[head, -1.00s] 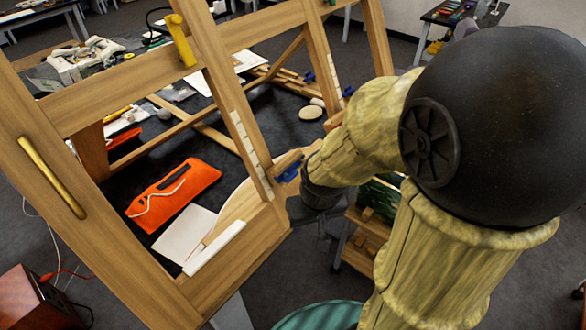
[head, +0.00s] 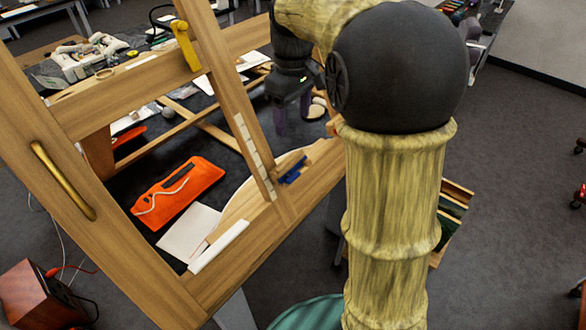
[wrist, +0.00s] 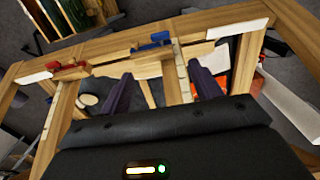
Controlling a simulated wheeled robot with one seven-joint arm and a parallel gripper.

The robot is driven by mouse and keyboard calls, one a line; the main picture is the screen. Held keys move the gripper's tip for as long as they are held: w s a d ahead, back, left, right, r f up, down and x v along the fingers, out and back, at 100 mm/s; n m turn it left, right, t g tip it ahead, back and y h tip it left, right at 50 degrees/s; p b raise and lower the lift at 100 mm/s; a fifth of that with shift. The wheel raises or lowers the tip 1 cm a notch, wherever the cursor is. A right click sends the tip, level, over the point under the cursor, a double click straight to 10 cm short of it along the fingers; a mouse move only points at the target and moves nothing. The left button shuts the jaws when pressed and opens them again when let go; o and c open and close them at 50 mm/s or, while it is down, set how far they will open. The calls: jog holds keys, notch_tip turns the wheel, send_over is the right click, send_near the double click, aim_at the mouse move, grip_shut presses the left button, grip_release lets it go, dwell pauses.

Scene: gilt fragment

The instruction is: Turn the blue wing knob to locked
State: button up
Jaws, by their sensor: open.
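The blue wing knob (head: 293,171) sits on the lower wooden rail of the frame, at the foot of the slanted upright; it looks like a short blue bar lying at an angle. In the wrist view the blue knob (wrist: 155,41) shows beyond my fingers, near the top middle, on a wooden block. My gripper (head: 293,115) hangs fingers down, above and behind the knob in the head picture, apart from it. In the wrist view my gripper (wrist: 163,88) has its two dark fingers wide apart with nothing between them. No locked mark is readable.
A red knob (wrist: 70,68) sits on the same rail, left in the wrist view. A yellow handle (head: 185,46) and a brass handle (head: 62,180) are on the frame. An orange pouch (head: 178,190) and white sheet (head: 188,232) lie on the dark table behind the rail.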

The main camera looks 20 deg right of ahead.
aim_at(293, 176)
jog(key=shift+f, duration=0.1)
notch_tip(293, 176, down, 17)
jog(key=shift+f+p, duration=0.15)
jog(key=shift+p, duration=1)
jog(key=shift+c, duration=0.4)
jog(key=c, duration=0.9)
